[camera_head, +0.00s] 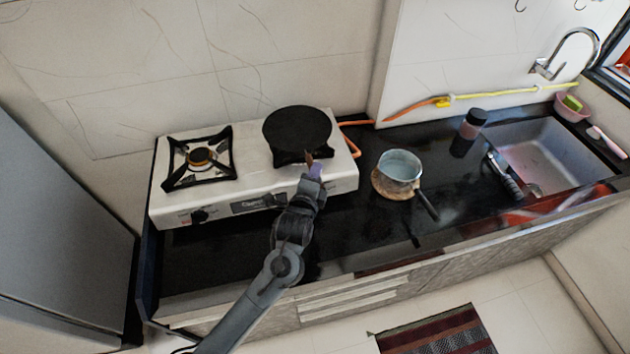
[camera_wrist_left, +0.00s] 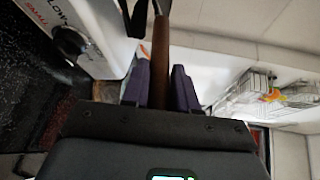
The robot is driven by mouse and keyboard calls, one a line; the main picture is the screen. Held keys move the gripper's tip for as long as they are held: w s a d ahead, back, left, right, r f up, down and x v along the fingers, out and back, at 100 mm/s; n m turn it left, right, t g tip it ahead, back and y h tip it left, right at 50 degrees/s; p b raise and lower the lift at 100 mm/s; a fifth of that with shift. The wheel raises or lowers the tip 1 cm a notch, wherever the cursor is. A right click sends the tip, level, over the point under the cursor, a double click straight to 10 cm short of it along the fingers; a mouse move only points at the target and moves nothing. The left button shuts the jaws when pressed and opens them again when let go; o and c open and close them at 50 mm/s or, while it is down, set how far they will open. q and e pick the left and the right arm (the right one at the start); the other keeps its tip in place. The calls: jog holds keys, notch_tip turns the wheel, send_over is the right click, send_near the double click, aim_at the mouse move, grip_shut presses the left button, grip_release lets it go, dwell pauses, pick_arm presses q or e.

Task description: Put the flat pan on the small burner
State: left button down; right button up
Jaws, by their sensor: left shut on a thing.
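The flat pan (camera_head: 297,127) is black and round. It is over the right burner of the white stove (camera_head: 255,204); whether it touches the burner's black grate is hard to tell. My left gripper (camera_head: 314,170) is in front of the pan, shut on its brown handle. In the left wrist view, the handle (camera_wrist_left: 161,55) stands between the purple fingertips of the gripper (camera_wrist_left: 160,85). The left burner (camera_head: 200,157) is bare, with a black grate around a brass-coloured cap. The right burner is mostly hidden under the pan. My right gripper is out of view.
A small pot (camera_head: 399,171) with a dark handle stands on a round wooden board right of the stove. A dark bottle (camera_head: 467,133) and the sink (camera_head: 550,155) are farther right. A tiled wall rises behind the stove. An orange hose runs from the stove's right side.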

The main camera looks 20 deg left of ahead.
pick_arm(q)
jog(key=shift+f, duration=0.85)
jog(key=c, duration=1.2)
grip_release()
jog(key=shift+f, duration=0.35)
jog(key=o, duration=0.3)
jog(key=shift+r, duration=0.1)
